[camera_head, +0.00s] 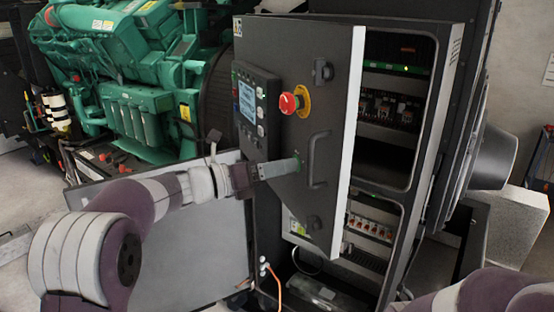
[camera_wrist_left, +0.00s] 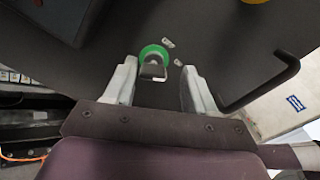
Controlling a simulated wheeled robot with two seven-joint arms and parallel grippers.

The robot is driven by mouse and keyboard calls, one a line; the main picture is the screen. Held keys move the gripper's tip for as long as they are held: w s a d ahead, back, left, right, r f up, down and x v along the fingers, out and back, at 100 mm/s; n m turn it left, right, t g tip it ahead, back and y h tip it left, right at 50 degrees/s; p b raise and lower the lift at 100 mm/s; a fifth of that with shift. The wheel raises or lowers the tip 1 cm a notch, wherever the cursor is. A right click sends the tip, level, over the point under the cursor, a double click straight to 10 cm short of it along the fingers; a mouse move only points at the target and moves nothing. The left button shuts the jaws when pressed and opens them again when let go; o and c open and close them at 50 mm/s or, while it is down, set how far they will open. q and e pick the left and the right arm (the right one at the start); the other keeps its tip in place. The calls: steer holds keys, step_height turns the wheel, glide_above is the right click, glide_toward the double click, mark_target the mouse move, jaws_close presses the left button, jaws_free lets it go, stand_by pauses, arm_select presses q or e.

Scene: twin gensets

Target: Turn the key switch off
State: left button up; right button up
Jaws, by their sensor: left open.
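The key switch (camera_wrist_left: 146,50) has a green ring and sits on the dark cabinet door (camera_head: 262,205). A dark key with a pale edge (camera_wrist_left: 153,72) sticks out of it. My left gripper (camera_wrist_left: 159,72) is open, with one finger on each side of the key and a gap on both sides. In the head view my left gripper (camera_head: 296,164) reaches the door face below the red emergency stop button and mostly hides the switch. Only a bit of green shows there. My right gripper is out of view; part of my right arm shows at the bottom right.
The door stands open, showing breakers and wiring in the cabinet (camera_head: 390,110). The red emergency stop button (camera_head: 289,103) and a display panel (camera_head: 250,103) are above my left gripper. A door handle (camera_head: 318,160) is close to its right. A green engine (camera_head: 140,75) stands behind left.

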arm_select(q)
steer(key=shift+w+a+f, duration=0.15)
steer(key=shift+w, duration=0.1)
steer(key=shift+w+f, duration=0.1)
steer(key=shift+w, duration=0.1)
steer(key=c, duration=1)
steer(key=shift+s, duration=0.15)
jaws_close()
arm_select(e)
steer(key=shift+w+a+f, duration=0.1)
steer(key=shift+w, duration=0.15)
